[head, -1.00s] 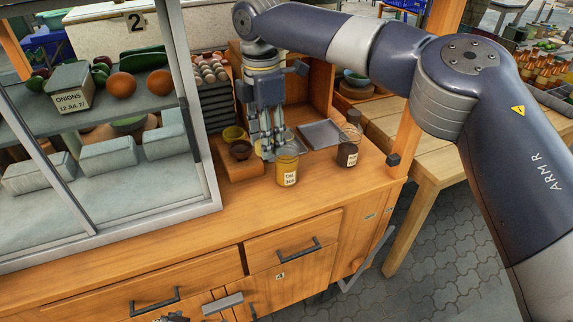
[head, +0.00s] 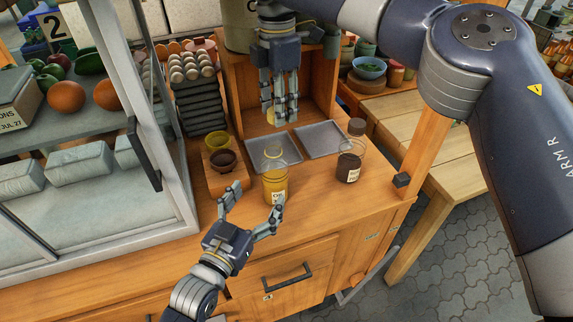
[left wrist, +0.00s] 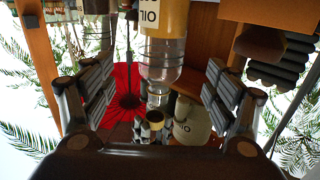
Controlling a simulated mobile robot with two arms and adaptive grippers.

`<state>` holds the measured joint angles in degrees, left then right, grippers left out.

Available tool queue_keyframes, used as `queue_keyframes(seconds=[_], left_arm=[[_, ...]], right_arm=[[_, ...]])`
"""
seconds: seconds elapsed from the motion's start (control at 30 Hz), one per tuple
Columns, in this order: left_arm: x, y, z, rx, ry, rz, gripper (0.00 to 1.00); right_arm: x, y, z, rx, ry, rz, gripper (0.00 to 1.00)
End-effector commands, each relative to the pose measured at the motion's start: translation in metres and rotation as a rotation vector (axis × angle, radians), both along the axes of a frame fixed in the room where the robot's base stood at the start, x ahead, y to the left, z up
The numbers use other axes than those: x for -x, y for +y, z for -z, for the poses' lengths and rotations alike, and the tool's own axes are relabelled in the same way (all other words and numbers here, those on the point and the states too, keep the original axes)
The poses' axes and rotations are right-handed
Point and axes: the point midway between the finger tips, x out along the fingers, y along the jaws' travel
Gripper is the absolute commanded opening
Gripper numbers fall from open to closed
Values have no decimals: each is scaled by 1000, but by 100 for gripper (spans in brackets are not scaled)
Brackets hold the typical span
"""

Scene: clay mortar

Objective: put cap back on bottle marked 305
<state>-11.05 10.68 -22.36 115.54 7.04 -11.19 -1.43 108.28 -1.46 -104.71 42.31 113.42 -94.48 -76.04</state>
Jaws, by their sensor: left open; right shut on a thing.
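The bottle (head: 275,186) is clear glass with yellow oil in its lower part and a bare neck. It stands upright on the wooden counter; its white label is too small to read surely. My left gripper (head: 256,203) is open at its near left side, fingers spread. In the left wrist view the bottle (left wrist: 166,50) appears upside down between the fingers, apparently untouched, with "OIL" on its label. My right gripper (head: 278,118) is shut on a small yellowish cap (head: 270,117), above and behind the bottle. The fingers partly hide the cap.
A dark capped bottle (head: 350,158) stands to the right. Two grey trays (head: 321,140) lie behind. A glass-fronted case (head: 160,180) bounds the left side.

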Motion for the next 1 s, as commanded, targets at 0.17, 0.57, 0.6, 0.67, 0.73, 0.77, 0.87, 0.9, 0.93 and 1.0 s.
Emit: queue_keyframes(seconds=[0.17, 0.57, 0.6, 0.67, 0.73, 0.77, 0.87, 0.9, 0.93, 1.0], left_arm=[[0, 0, 0, 0, -1, 0, 80], [-18, -8, -1, 2, -4, -1, 80], [-23, -11, -1, 2, -4, -1, 80], [-33, -15, -1, 2, -4, -1, 80], [-45, -21, 0, 0, -3, -1, 80], [-50, -23, -1, 1, -4, -1, 80], [-67, -31, 0, 0, -3, -1, 80], [-74, -35, 0, 1, -2, -1, 80], [-78, -37, 0, 1, -3, 0, 80], [-87, -41, 0, 1, -2, 0, 80]], right_arm=[[1, 2, -1, -1, -1, -4, 28], [1, 1, -1, -1, -1, -2, 28], [1, 1, -1, -1, -1, -2, 28], [1, 1, -1, -1, -1, -3, 28], [1, 1, -1, -1, -1, -3, 28], [1, 1, -1, -1, -1, -3, 28], [1, 1, -1, -1, -1, -3, 28], [1, 1, -1, -1, -1, -3, 28], [1, 1, -1, -1, -1, -3, 28], [1, 1, -1, -1, -1, -2, 28]])
